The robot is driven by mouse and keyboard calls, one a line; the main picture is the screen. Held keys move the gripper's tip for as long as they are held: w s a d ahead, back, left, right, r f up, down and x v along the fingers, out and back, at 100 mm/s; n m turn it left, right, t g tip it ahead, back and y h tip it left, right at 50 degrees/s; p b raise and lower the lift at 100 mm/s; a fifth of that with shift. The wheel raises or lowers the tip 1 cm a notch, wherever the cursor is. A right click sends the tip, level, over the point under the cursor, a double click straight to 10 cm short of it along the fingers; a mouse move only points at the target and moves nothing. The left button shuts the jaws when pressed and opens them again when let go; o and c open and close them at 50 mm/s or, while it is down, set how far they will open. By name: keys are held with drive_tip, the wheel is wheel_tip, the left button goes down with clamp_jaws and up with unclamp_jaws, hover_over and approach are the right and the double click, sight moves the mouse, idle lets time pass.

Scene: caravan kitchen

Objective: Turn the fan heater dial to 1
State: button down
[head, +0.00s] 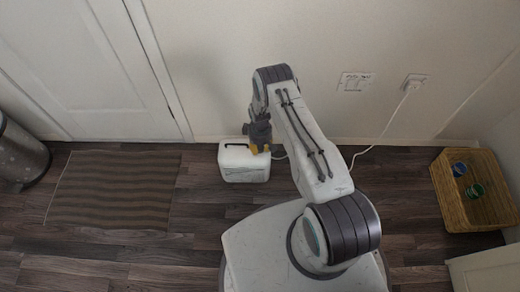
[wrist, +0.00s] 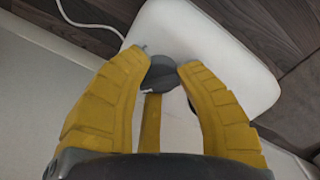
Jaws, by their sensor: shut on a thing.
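The fan heater (head: 243,170) is a small white box with rounded corners. It stands on the floor against the wall, and its white top (wrist: 225,60) fills much of the wrist view. The dark grey dial (wrist: 160,76) sits on that top. My gripper (wrist: 162,66) has its yellow fingers around the dial, shut on it, with one finger on each side and another behind. In the head view my gripper (head: 259,150) points down onto the heater's top. The dial's markings and setting cannot be read, and the fingers partly hide it.
A white cord (head: 360,155) runs along the floor to a wall socket (head: 416,79). A striped mat (head: 112,190) lies to the left, beside a metal bin (head: 20,155). A wicker basket (head: 450,203) with cans stands at right. Floor between mat and heater is clear.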

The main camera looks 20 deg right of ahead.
sight(260, 147)
drive_tip(key=shift+f+m+b, duration=0.15)
drive_tip(key=shift+m+b, duration=0.65)
drive_tip(key=shift+m, duration=0.8)
drive_tip(key=c, duration=0.8)
unclamp_jaws()
drive_tip(key=shift+r, duration=0.25)
wheel_tip(260, 147, up, 12)
drive_tip(key=shift+f, duration=0.15)
